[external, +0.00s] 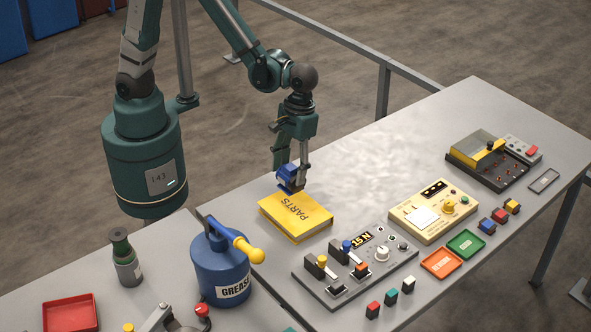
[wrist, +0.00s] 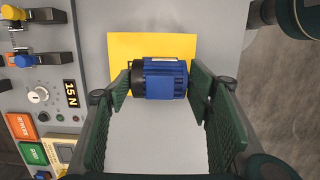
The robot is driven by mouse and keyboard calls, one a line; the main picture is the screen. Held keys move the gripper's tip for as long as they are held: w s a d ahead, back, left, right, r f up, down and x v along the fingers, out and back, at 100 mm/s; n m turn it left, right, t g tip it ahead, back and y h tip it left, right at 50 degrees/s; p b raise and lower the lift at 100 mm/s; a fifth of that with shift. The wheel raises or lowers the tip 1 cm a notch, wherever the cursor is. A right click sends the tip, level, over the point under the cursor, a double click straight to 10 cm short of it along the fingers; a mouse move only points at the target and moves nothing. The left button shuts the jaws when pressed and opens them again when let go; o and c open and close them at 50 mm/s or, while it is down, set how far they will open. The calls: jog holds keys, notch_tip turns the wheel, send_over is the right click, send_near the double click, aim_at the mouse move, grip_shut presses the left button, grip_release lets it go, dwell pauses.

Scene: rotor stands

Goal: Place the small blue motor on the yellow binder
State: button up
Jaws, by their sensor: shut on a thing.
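The small blue motor (external: 289,178) is between the fingers of my gripper (external: 290,174), at the back edge of the yellow binder. The binder (external: 296,215) lies flat on the table with "PARTS" on its cover. In the wrist view the motor (wrist: 165,78) lies sideways between the two green finger pads of my gripper (wrist: 161,84), which is shut on it. The yellow binder (wrist: 150,45) shows behind the motor there, partly hidden by it. I cannot tell whether the motor touches the binder.
A control panel (external: 350,270) with switches is at the right front, and a cream meter box (external: 433,210) is farther right. The table behind the binder is clear.

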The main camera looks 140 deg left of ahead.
jog(key=shift+f, duration=1.5)
jog(key=shift+f, duration=0.1)
jog(key=shift+f, duration=1.95)
jog(key=shift+f, duration=0.2)
jog(key=o, duration=1.2)
jog(key=shift+r, duration=0.25)
jog(key=shift+a+r, duration=0.3)
jog(key=shift+r, duration=1.65)
jog(key=shift+a+r, duration=0.25)
jog(key=shift+r, duration=1.75)
jog(key=shift+a+r, duration=0.3)
jog(key=shift+r, duration=1.65)
